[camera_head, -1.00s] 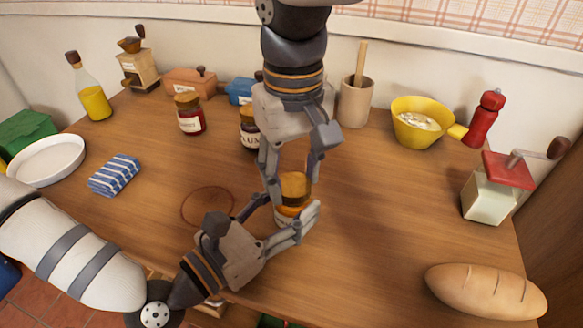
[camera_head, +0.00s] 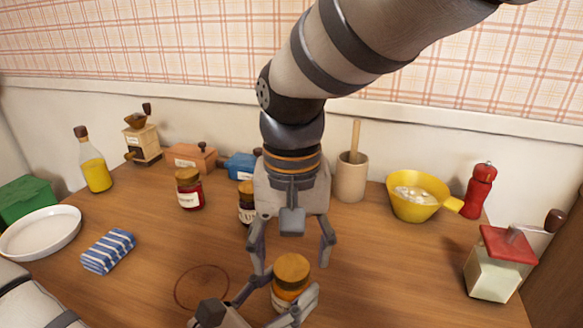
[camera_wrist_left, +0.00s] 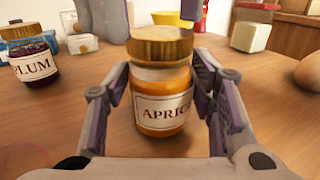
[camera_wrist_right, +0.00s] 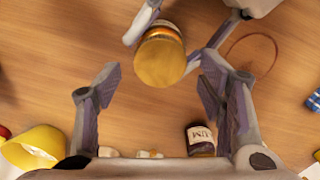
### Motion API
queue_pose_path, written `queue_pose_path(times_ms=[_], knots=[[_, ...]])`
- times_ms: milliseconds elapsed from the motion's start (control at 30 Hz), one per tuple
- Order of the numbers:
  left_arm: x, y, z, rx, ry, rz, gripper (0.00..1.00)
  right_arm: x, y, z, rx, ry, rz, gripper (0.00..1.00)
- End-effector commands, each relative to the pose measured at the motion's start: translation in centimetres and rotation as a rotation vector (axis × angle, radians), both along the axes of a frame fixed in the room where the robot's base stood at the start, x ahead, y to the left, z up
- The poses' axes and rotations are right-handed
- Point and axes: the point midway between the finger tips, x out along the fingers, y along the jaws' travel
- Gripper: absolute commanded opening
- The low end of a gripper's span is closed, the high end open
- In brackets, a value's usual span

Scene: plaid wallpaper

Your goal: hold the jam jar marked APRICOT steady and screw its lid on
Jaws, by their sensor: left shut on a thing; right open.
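The jam jar (camera_head: 288,297) is marked APRICOT, as its label (camera_wrist_left: 165,110) in the left wrist view shows. It stands upright on the table, with orange jam inside. Its gold lid (camera_head: 292,268) rests on top; a clear glass band shows beneath it in the left wrist view (camera_wrist_left: 160,47). I cannot tell how tight it is. My left gripper (camera_wrist_left: 163,95) is shut on the jar's body, a finger on each side. My right gripper (camera_head: 291,258) is open above the lid, fingers spread either side of it and apart from it, as the right wrist view (camera_wrist_right: 158,85) shows.
A PLUM jar (camera_wrist_left: 35,68) and another dark red jar (camera_head: 189,192) stand behind. A blue striped cloth (camera_head: 108,251) and white plate (camera_head: 42,233) lie left. A yellow bowl (camera_head: 410,208) and red-topped grinder (camera_head: 495,270) stand right. Table right of the jar is clear.

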Motion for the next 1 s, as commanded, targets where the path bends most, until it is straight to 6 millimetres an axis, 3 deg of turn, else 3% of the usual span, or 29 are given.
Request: queue_pose_path(times_ms=[233, 533, 633, 767, 900, 1000], knots=[[0.0, 0.0, -0.1, 0.002, 0.001, 0.0, 0.0, 0.0, 0.0, 3.2, 0.001, -0.002, 0.0, 0.63], [0.0, 0.0, -0.1, 0.001, 0.001, 0.0, 0.0, 0.0, 0.0, 3.5, 0.0, 0.0, 0.002, 0.6], [0.0, 0.0, -0.1, 0.001, 0.001, 0.0, 0.0, -0.3, 0.1, 3.5, 0.001, 0.013, 0.092, 0.6], [0.0, 0.0, -0.1, 0.001, 0.001, 0.0, 0.0, -1.3, 0.5, 3.5, 0.008, 0.053, 0.535, 0.6], [0.0, 0.0, -0.1, 0.001, 0.001, 0.0, 0.0, -1.8, 0.7, 4.3, 0.027, 0.065, 1.177, 0.6], [0.0, 0.0, -0.1, 0.001, 0.001, 0.0, 0.0, -1.4, 0.5, 5.2, 0.028, 0.042, 1.561, 0.6]])
